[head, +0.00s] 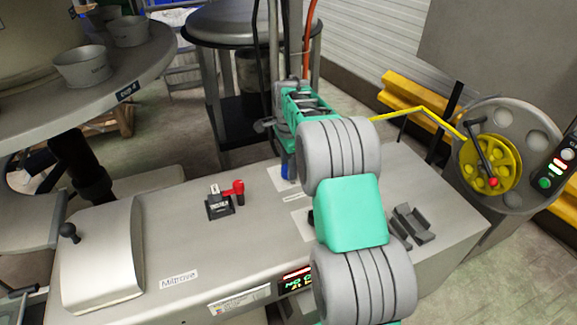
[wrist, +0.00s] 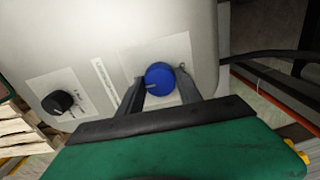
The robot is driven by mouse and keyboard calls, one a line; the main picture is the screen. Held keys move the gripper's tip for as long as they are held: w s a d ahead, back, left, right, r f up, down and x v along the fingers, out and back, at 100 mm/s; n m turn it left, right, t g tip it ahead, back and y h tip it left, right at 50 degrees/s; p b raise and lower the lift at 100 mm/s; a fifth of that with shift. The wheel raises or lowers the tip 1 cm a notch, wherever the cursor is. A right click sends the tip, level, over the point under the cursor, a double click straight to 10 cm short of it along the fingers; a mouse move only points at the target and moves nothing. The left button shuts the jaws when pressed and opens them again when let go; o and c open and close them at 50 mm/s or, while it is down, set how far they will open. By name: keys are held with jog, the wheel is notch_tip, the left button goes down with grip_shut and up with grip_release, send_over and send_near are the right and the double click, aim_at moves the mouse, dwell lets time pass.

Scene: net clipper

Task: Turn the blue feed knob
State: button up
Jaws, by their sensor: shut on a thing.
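The blue feed knob (wrist: 159,79) sits on a pale label plate on the grey machine top in the wrist view. A light pointer mark shows on its face. My gripper (wrist: 161,84) has one finger on each side of the knob and is shut on it. In the head view only a small blue part of the knob (head: 284,171) shows below my gripper (head: 287,160). My green and grey arm hides much of the machine top around it.
A black knob (wrist: 62,101) on its own label is left of the blue knob. A red-handled switch (head: 232,190) stands on the machine (head: 165,225). A grey bracket (head: 412,224) lies right of my arm. A yellow reel (head: 490,165) is at the far right.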

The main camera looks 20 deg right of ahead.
jog(key=shift+r, duration=0.1)
jog(key=o, duration=1.4)
jog(key=shift+c, duration=0.2)
notch_tip(320, 180, up, 8)
jog(key=shift+f+b, duration=0.15)
jog(key=shift+b, duration=0.4)
jog(key=s+a+r+n+t, duration=0.1)
jog(key=s+a+r+n, duration=0.1)
jog(key=s+a+n, duration=0.45)
jog(key=s+a+r+n+t, duration=0.15)
jog(key=s+a+n, duration=0.25)
jog(key=s+n, duration=0.55)
jog(key=s+f+n, duration=0.1)
jog(key=s+f, duration=0.1)
jog(key=s, duration=0.3)
jog(key=s+a+f+n+t, duration=0.1)
jog(key=s+f, duration=0.1)
jog(key=s, duration=0.3)
jog(key=shift+a+f+n, duration=0.3)
jog(key=shift+f, duration=0.05)
